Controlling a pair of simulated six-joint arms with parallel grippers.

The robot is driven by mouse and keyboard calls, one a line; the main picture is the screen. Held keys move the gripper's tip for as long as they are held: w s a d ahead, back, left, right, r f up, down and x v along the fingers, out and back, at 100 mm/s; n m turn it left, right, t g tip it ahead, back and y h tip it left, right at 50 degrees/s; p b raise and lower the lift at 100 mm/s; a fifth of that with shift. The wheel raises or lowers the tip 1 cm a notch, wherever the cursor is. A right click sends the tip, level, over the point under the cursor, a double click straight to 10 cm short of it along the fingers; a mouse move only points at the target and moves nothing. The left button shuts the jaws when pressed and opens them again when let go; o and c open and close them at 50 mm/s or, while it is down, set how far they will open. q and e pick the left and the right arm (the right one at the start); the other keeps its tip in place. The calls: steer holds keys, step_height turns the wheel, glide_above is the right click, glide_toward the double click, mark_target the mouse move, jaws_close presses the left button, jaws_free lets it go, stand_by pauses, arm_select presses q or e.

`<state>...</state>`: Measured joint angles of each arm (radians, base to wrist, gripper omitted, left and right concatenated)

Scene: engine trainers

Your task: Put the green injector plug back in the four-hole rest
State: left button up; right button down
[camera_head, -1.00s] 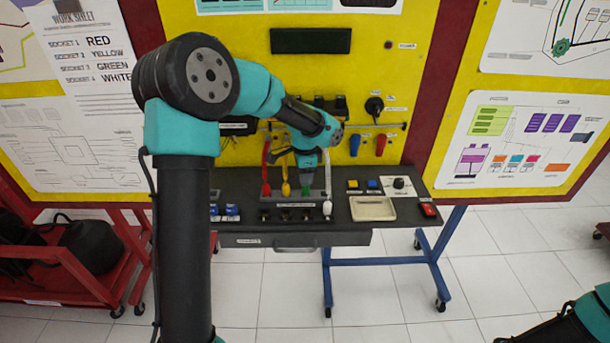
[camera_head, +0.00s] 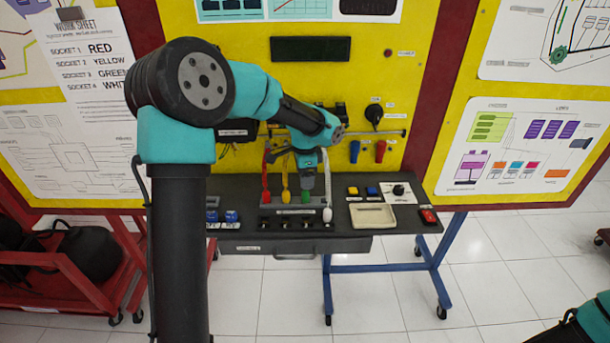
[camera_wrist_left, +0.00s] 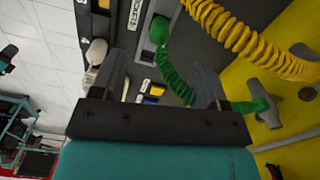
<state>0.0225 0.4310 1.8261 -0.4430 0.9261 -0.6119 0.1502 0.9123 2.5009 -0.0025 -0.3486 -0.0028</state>
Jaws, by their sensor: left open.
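My right gripper is out of view.
A row of dark sockets (camera_head: 285,224) lies in front of the rest. A beige tray (camera_head: 373,216), buttons and a red switch (camera_head: 428,215) are to its right. The yellow panel (camera_head: 350,85) rises behind. Coiled cords hang close around my left gripper.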

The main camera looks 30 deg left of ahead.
arm_select(q)
step_height(320, 180, up, 17)
steer(key=shift+r, duration=0.2)
stand_by(0.7)
